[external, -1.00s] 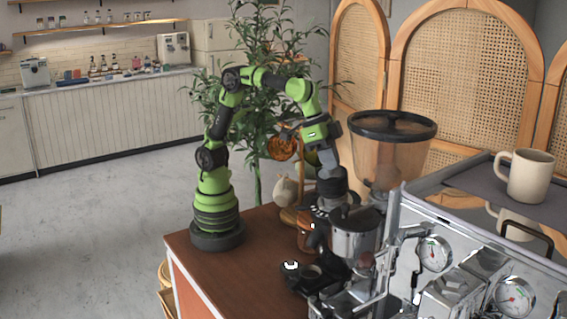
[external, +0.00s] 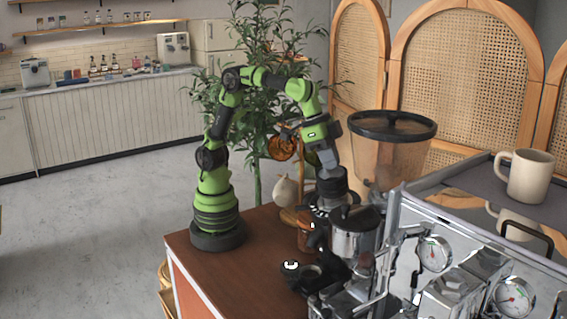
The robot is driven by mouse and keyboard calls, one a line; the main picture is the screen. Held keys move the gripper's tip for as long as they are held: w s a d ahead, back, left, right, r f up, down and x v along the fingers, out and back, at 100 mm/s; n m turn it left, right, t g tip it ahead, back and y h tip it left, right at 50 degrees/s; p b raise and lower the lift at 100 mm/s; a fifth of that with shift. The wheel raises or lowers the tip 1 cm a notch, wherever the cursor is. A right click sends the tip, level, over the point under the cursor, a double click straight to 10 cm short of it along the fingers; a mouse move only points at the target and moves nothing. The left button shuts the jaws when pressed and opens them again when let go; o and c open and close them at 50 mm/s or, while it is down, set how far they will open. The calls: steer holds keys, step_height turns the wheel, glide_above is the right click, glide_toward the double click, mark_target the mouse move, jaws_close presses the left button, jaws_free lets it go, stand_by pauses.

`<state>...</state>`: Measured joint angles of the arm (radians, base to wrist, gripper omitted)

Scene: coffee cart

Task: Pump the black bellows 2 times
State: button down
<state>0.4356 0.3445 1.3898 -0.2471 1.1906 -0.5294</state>
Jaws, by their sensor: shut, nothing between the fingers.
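The black bellows (external: 331,187) is a short dark round piece on top of the grinder, left of the large brown hopper. My gripper (external: 332,169) points down directly above the bellows, with its end at the bellows' top. It looks to be touching the top, but the exact contact is too small to make out. My gripper is shut with nothing held between its fingers. The lower part of the grinder is partly hidden behind a steel container (external: 355,235).
The brown hopper (external: 390,155) with a black lid stands close on the right. The chrome espresso machine (external: 455,275) fills the front right, with a beige mug (external: 531,176) on its top tray. The wooden counter (external: 225,268) is clear at the front left.

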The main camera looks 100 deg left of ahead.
mark_target(329, 173)
stand_by(0.4)
steer(key=shift+w+a+f, duration=0.1)
steer(key=shift+w+f, duration=0.05)
steer(key=shift+f, duration=0.7)
steer(key=shift+s+d+r, duration=0.1)
steer(key=shift+s+r, duration=0.05)
steer(key=shift+r, duration=0.6)
steer(key=shift+s+d+r, duration=0.1)
steer(key=shift+r, duration=0.65)
steer(key=shift+f, duration=0.1)
steer(key=shift+w+a+f, duration=0.15)
steer(key=shift+f, duration=0.6)
steer(key=shift+w+a+f, duration=0.1)
steer(key=shift+f, duration=0.6)
steer(key=shift+s+d+r, duration=0.15)
steer(key=shift+r, duration=0.65)
steer(key=shift+s+d+r, duration=0.1)
steer(key=shift+r, duration=0.65)
steer(key=shift+r, duration=2)
